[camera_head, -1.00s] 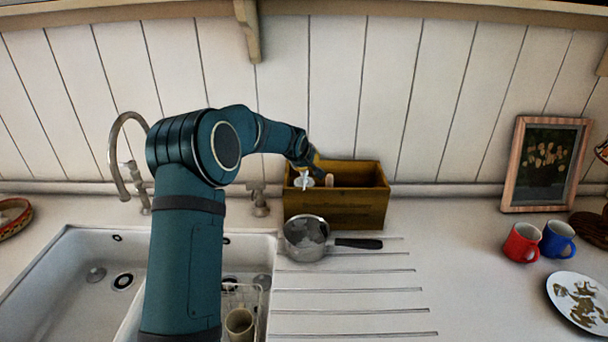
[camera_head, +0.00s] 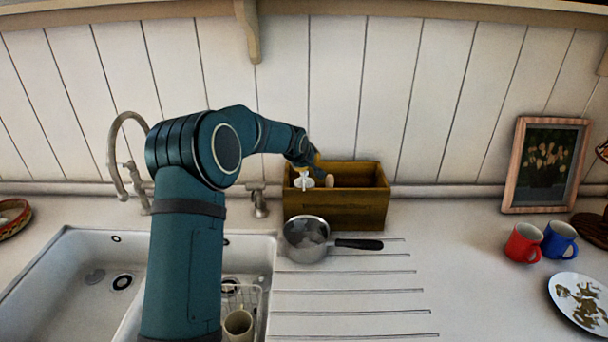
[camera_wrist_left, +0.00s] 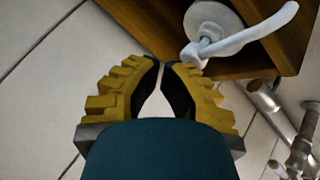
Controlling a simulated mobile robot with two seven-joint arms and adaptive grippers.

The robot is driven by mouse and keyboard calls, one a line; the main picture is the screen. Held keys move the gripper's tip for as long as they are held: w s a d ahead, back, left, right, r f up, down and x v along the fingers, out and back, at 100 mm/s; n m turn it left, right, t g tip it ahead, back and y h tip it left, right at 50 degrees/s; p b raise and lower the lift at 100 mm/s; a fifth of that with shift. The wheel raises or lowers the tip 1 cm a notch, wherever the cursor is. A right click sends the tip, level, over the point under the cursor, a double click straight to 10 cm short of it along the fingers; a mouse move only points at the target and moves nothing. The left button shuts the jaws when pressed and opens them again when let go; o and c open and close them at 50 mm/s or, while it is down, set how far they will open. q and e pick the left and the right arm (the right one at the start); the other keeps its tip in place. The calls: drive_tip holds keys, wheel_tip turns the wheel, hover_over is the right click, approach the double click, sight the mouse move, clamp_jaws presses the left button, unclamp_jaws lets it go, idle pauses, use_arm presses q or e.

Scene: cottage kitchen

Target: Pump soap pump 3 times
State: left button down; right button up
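The soap pump (camera_head: 304,182) has a white top and stands in the left part of a wooden box (camera_head: 345,212) at the back of the counter. In the left wrist view its white head and spout (camera_wrist_left: 225,43) show at the upper right. My left gripper (camera_wrist_left: 162,63) has yellow fingers with black pads. Its tips are almost together with nothing seen between them. The right fingertip is right beside the pump head; I cannot tell whether they touch. In the head view the gripper is small and partly hidden at the box's back left. My right gripper is not in view.
A pan (camera_head: 307,238) with a black handle lies in front of the box. A sink (camera_head: 80,290) with a tap (camera_head: 118,160) is at the left. Red (camera_head: 522,243) and blue (camera_head: 559,239) mugs, a plate (camera_head: 582,301) and a picture frame (camera_head: 510,165) are at the right.

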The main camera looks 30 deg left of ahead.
use_arm(q)
drive_tip(key=shift+r+p, duration=1.5)
drive_tip(key=shift+r, duration=1.55)
drive_tip(key=shift+f, duration=0.15)
